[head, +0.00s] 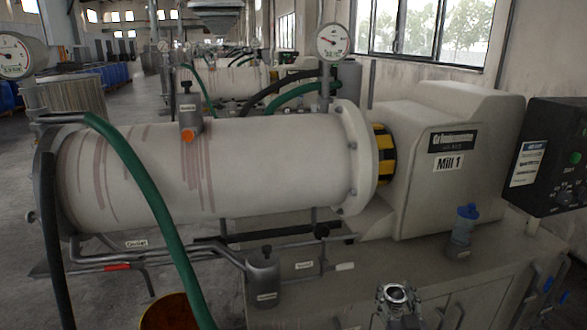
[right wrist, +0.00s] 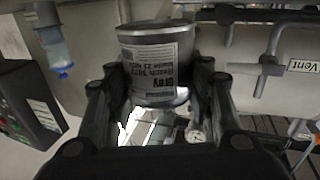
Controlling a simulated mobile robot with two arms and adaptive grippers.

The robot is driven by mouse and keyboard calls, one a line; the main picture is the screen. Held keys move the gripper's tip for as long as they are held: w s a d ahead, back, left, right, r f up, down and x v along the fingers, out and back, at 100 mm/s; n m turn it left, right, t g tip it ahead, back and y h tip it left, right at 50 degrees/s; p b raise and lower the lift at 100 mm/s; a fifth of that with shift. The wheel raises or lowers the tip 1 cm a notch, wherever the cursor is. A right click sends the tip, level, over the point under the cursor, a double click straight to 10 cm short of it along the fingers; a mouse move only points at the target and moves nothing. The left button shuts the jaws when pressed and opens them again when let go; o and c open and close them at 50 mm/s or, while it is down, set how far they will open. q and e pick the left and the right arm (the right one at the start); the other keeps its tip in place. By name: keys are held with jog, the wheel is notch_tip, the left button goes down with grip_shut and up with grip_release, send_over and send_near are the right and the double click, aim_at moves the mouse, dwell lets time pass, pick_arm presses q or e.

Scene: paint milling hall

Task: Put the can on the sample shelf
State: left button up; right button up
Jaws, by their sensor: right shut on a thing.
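My right gripper (head: 399,312) is at the bottom of the head view, right of centre, in front of the mill's bench. It is shut on the can (head: 396,293), whose round metal top shows there. In the right wrist view the can (right wrist: 158,62) sits between the two dark fingers. I cannot make out a sample shelf in either view. My left gripper is not in view.
Mill 1 (head: 210,170) stands behind, with a green hose (head: 150,195) at left. A control box (head: 550,160) is at right.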

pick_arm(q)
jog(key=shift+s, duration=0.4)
pick_arm(e)
jog(key=s+a+r+y, duration=0.1)
jog(key=s+a+r, duration=0.2)
jog(key=s, duration=0.9)
jog(key=s+a+r+n+y, duration=0.1)
jog(key=s+a+r, duration=0.2)
jog(key=s+a, duration=0.4)
jog(key=s, duration=0.5)
jog(key=shift+s+r+y, duration=0.2)
jog(key=shift+s+y, duration=0.1)
jog(key=shift+s, duration=0.05)
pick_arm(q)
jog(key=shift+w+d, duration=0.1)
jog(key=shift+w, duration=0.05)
